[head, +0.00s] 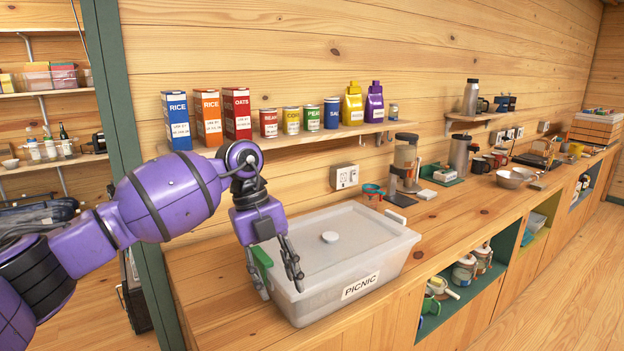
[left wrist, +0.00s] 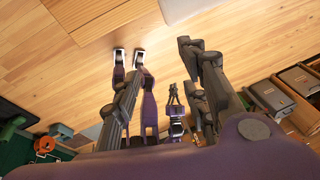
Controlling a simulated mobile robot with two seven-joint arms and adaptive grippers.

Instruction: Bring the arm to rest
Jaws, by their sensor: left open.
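My left arm is purple with dark bands and reaches in from the left in the head view. Its left gripper (head: 279,283) points down at the left front of a lidded translucent picnic box (head: 352,261). The fingers are spread, with nothing seen between them. They overlap the box's front edge near its green latch (head: 262,257); I cannot tell whether they touch it. In the left wrist view the same gripper (left wrist: 160,62) has its fingers apart, with wooden floor behind. My right gripper is not recognisable in either view.
The box stands on a long wooden counter (head: 462,213). A wall shelf (head: 290,140) above holds cartons, cans and two bags. A coffee maker (head: 405,160), a flask and bowls (head: 515,177) stand farther right. Counter between box and bowls is partly clear. A green post (head: 130,150) stands behind my arm.

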